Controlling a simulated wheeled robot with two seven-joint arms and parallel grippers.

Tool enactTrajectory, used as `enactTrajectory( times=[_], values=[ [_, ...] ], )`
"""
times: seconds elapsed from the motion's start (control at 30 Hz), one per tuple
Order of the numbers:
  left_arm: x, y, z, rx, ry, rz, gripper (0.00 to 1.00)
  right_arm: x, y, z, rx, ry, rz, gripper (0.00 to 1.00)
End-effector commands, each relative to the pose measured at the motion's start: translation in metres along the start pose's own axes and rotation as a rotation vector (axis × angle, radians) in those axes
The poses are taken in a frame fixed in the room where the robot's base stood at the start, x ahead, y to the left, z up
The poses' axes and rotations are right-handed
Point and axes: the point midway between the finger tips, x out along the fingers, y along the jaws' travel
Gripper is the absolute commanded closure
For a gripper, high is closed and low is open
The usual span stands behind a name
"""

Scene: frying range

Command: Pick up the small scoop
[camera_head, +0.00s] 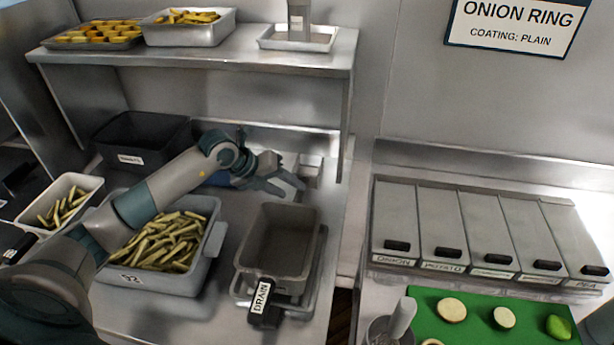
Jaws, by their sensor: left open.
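My left gripper (290,184) reaches in from the left over the back of the steel counter. Its fingers are apart and nothing shows between them. A small metal box-like piece (311,168) stands just behind and right of the fingertips, against the back wall. I cannot tell whether it is the small scoop, or whether the fingers touch it. Another upright metal piece (298,18) stands in a shallow tray (270,38) on the upper shelf, cut off by the top edge. My right gripper is not in view.
The shelf (215,60) overhangs the counter's back. A tub of cut fries (212,232) sits below my left arm, with a dark bin (112,133) behind it. A drain pan (276,240) is in front of the gripper. Lidded bins (450,222) and a green board (478,325) are right.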

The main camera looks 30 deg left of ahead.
Motion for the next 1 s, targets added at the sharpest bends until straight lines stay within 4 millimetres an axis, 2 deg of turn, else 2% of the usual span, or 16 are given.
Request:
enactTrajectory(
  times=[0.2, 0.4, 0.9, 1.0],
  values=[
    [0.02, -0.004, 0.008, -0.003, 0.002, 0.001, 0.58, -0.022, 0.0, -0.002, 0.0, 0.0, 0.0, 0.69],
    [0.041, -0.002, 0.006, -0.002, 0.002, 0.001, 0.58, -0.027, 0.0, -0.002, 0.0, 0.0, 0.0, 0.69],
    [0.043, -0.001, 0.006, 0.0, 0.001, 0.001, 0.58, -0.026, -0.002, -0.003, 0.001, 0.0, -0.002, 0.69],
    [0.043, -0.001, 0.006, 0.0, 0.001, 0.001, 0.82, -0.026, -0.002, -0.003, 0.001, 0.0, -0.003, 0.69]
  ],
)
